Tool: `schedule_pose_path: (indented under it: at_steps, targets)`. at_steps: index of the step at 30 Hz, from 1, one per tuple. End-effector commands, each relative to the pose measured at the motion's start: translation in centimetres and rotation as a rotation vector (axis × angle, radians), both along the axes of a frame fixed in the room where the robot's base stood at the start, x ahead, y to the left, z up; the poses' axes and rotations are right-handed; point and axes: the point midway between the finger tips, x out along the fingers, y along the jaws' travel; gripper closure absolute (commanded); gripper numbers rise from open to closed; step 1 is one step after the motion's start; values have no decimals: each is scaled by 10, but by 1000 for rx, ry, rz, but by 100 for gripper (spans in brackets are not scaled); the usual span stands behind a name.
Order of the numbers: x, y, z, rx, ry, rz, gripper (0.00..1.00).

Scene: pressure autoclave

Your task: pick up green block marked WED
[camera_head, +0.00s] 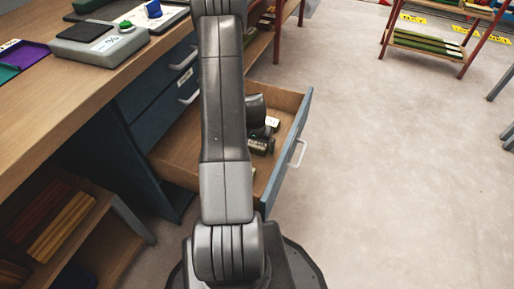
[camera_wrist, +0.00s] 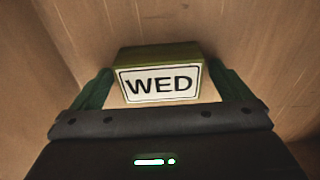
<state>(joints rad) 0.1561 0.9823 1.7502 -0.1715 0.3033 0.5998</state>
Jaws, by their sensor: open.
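The green block marked WED (camera_wrist: 160,57) shows in the wrist view, its white label facing the camera. It sits on a wooden surface. My gripper (camera_wrist: 164,88) is open, with one dark green finger on each side of the block. Whether the fingers touch the block I cannot tell. In the head view my gripper (camera_head: 262,146) is low inside an open wooden drawer (camera_head: 288,103). My own arm hides much of the drawer there, and I cannot make out the WED block.
A small piece with a white label (camera_head: 272,122) lies in the drawer near my gripper. The drawer has a blue front with a white handle (camera_head: 297,153). The desk (camera_head: 60,110) is at the left, with a grey device (camera_head: 100,42) on it. Open floor lies to the right.

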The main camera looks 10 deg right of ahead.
Motion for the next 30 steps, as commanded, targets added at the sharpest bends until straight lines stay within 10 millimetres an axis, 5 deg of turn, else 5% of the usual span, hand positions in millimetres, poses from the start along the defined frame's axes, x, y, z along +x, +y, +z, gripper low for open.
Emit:
schedule_pose_path:
  at_steps: [1, 9, 17, 30]
  targets:
    - [0, 0, 0, 0, 0, 0, 4]
    - [0, 0, 0, 0, 0, 1, 51]
    - [0, 0, 4, -1, -1, 1, 51]
    - [1, 0, 84, 0, -2, 2, 51]
